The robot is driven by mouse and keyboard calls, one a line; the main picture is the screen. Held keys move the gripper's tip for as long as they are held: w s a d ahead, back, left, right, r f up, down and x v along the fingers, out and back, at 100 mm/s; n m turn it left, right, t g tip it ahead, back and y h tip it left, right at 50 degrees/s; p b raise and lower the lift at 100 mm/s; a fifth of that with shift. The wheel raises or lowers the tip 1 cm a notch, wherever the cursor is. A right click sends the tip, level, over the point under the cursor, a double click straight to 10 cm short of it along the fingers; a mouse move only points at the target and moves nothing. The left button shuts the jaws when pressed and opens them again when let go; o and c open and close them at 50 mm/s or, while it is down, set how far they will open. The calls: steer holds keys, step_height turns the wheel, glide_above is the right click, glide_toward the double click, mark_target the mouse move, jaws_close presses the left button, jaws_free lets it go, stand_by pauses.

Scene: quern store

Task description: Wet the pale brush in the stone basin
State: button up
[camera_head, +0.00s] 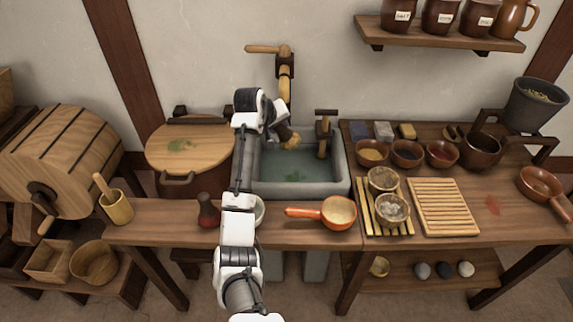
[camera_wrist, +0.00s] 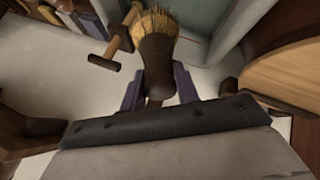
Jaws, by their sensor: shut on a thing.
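The stone basin (camera_head: 343,178) is set into the bench, with greenish water (camera_head: 300,171) in it. My gripper (camera_head: 279,124) is over the back part of the basin. In the wrist view, its two fingers (camera_wrist: 158,88) are shut on the dark handle of the pale brush (camera_wrist: 156,58). The brush's straw-coloured bristles point away from the gripper. In the head view, the brush (camera_head: 290,138) is small and partly hidden by my wrist. It appears above the water, but I cannot tell whether the bristles touch it.
A wooden spout (camera_head: 285,70) is on the wall behind the basin. A wooden-handled fitting (camera_head: 324,135) stands at the basin's right side. A round wooden lid (camera_head: 190,150) is to the left. An orange pan (camera_head: 338,212) and a dark red bottle (camera_head: 208,211) stand in front.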

step_height(320, 180, up, 2)
steer(key=shift+r+p, duration=0.1)
steer(key=shift+p, duration=1)
steer(key=shift+r+p, duration=0.35)
steer(key=shift+r, duration=0.55)
